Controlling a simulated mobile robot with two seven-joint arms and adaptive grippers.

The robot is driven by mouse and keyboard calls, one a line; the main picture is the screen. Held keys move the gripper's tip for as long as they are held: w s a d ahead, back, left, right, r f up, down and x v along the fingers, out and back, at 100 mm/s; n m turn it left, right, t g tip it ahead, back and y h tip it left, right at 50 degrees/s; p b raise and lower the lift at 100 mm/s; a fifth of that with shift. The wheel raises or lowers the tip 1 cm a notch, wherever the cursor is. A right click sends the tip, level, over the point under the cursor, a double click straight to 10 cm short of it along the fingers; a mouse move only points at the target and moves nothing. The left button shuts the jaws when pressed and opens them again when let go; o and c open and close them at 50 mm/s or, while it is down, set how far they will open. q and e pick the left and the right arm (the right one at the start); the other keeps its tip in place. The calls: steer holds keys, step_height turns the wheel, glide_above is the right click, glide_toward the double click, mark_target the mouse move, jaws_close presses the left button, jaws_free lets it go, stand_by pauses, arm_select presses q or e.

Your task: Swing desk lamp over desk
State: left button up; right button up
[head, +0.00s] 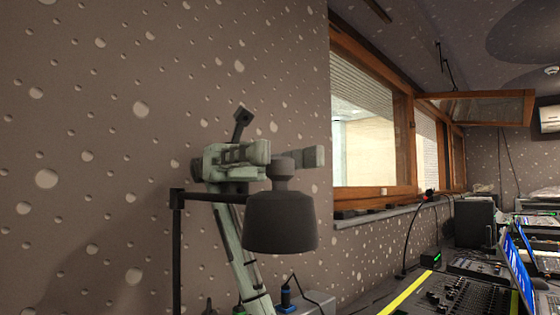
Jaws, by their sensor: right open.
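The desk lamp has a dark grey shade (281,222) with a narrower neck on top. A thin black arm runs left from it to an upright black post (177,250). My right gripper (290,156), pale green-grey, is at the height of the shade's neck, its arm rising from below behind the shade. It is open, with one part showing left of the neck and one right of it. I cannot tell whether it touches the lamp. The desk (402,293) with the faders is at the lower right. My left gripper is not in view.
A mixing console (462,299), a blue-screened laptop (520,268) and a dark box (474,222) stand on the desk. A thin gooseneck (418,228) rises near the window sill. A speckled wall is behind the lamp. A wood-framed window pane (475,107) stands open above.

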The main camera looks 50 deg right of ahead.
step_height(320, 180, up, 10)
steer(key=shift+f, duration=0.25)
stand_by(0.3)
